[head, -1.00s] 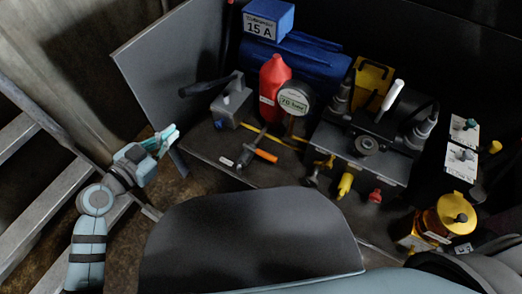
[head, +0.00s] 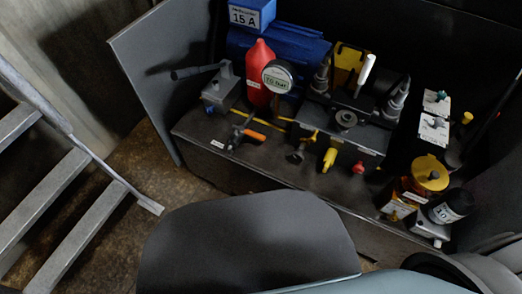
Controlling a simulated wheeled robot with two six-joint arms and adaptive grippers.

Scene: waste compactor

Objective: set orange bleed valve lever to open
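The orange lever (head: 254,134) sits at the front left of the dark bench, on a small grey valve body (head: 237,137). Its orange grip points right, slightly toward me. It is too small to tell its open or shut mark. Neither of my grippers is in the head view, and nothing touches the lever.
Behind stand a grey box with a black handle (head: 216,95), a red bottle (head: 259,72) and a round gauge (head: 278,76). Metal steps (head: 45,200) are at left. An upright panel (head: 165,75) borders the bench.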

